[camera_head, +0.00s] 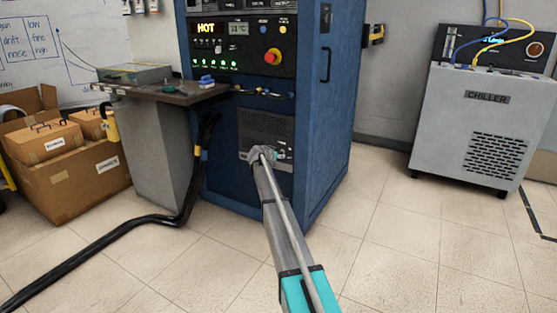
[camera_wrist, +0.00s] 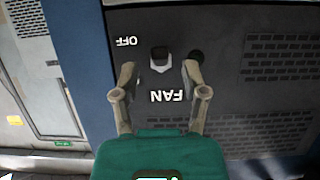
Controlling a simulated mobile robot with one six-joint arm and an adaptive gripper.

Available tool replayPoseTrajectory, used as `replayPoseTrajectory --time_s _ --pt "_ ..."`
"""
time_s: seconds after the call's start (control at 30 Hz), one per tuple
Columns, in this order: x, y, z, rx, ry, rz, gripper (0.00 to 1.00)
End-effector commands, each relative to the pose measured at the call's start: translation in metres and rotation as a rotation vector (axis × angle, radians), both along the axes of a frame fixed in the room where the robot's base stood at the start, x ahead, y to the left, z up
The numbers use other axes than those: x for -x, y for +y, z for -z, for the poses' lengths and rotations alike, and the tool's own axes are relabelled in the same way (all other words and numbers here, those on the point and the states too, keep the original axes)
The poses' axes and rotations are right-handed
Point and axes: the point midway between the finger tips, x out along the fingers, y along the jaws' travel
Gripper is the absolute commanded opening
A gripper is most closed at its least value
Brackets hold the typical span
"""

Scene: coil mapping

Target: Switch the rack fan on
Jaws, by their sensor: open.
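The fan switch (camera_wrist: 160,58) is a small dark rocker or toggle with a pale edge, set in the dark fan panel (camera_wrist: 225,20) of the blue rack. In the wrist view the lettering is upside down, with "FAN" nearest my gripper and "OFF" at upper left. My gripper (camera_wrist: 160,70) is open and empty, its two fingers on either side of the switch; I cannot tell whether they touch the panel. In the head view the panel (camera_head: 262,122) is low on the rack (camera_head: 330,140), and my arm hides part of it, including the switch.
Vent slots cover the panel's right. Higher on the rack are a lit "HOT" display (camera_head: 206,28) and a red button (camera_head: 273,56).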

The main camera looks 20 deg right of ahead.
Motion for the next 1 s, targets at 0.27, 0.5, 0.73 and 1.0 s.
replayPoseTrajectory --time_s 0.27,0.5,0.73,1.0 --pt "-0.011 -0.015 0.008 0.001 0.001 0.001 0.57" --pt "-0.011 -0.015 0.008 0.001 0.001 0.001 0.57" --pt "-0.011 -0.015 0.008 0.0 0.0 0.0 0.33" --pt "-0.011 -0.015 0.008 0.0 0.0 0.001 0.0"
